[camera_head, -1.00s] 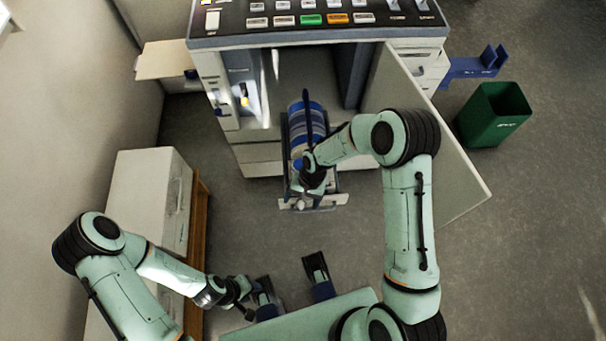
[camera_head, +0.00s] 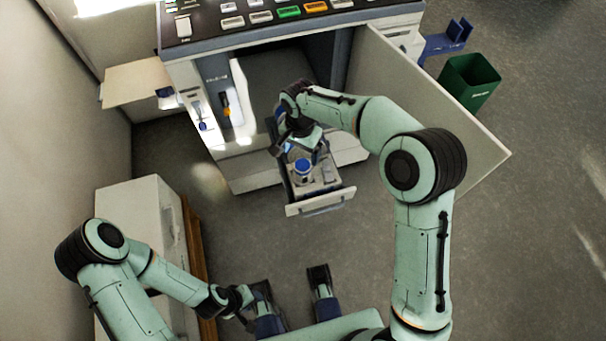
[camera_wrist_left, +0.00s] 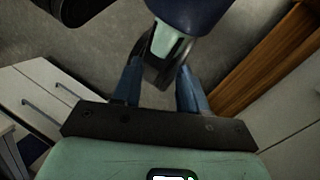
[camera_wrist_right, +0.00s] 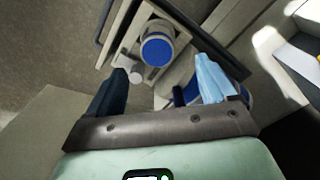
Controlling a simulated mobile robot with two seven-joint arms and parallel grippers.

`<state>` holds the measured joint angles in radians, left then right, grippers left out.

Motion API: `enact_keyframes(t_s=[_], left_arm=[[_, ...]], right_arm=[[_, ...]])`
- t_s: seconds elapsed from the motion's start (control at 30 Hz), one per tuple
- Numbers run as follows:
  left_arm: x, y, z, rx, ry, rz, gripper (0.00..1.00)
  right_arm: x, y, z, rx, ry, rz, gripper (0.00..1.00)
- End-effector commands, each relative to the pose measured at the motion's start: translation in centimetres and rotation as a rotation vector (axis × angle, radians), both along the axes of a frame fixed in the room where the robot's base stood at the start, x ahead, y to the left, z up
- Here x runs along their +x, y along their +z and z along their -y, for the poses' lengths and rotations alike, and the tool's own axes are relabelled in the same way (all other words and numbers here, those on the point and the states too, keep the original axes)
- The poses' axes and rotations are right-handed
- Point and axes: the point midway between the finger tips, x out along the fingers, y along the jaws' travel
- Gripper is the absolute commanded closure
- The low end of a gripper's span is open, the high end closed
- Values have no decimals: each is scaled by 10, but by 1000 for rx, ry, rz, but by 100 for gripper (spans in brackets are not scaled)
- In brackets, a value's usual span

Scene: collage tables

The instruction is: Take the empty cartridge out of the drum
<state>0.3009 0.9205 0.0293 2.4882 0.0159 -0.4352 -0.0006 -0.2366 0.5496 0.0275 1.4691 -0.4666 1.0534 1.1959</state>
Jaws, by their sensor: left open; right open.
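The drum unit's pulled-out drawer (camera_head: 322,200) stands out from the front of the copier (camera_head: 215,130). A blue-ended cylinder (camera_head: 303,167) shows in it; in the right wrist view the blue end (camera_wrist_right: 157,50) faces the camera. I cannot tell whether this is the cartridge or the drum's own end. Another blue part (camera_wrist_right: 180,96) shows lower, partly hidden by my fingers. My right gripper (camera_head: 297,142) is open over the drawer, its fingers apart from the blue end. My left gripper (camera_head: 246,303) is open and empty, low at the front; it also shows in the left wrist view (camera_wrist_left: 158,75).
The copier's open door (camera_head: 430,95) stands right of the drawer. A green bin (camera_head: 470,82) and a blue holder (camera_head: 445,42) are farther right. A white cabinet (camera_head: 140,205) stands at left. The floor before the drawer is clear.

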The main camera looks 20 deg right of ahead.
Motion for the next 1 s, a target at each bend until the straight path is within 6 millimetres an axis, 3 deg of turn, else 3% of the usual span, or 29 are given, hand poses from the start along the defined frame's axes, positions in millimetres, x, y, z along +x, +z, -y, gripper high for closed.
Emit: enact_keyframes(t_s=[0.03,0.2,0.47,0.8,1.0], left_arm=[[1,-3,0,1,1,2,57],[5,-8,-1,5,5,15,57],[10,-11,-4,11,11,27,57],[25,-24,-10,30,27,68,57],[25,-23,-11,31,28,70,57]], right_arm=[[-1,-14,0,-1,1,-5,16],[-1,-42,0,0,2,-4,16],[-1,-56,1,0,1,-1,16],[-2,-102,5,1,3,-3,16],[-2,-103,5,1,2,0,16]])
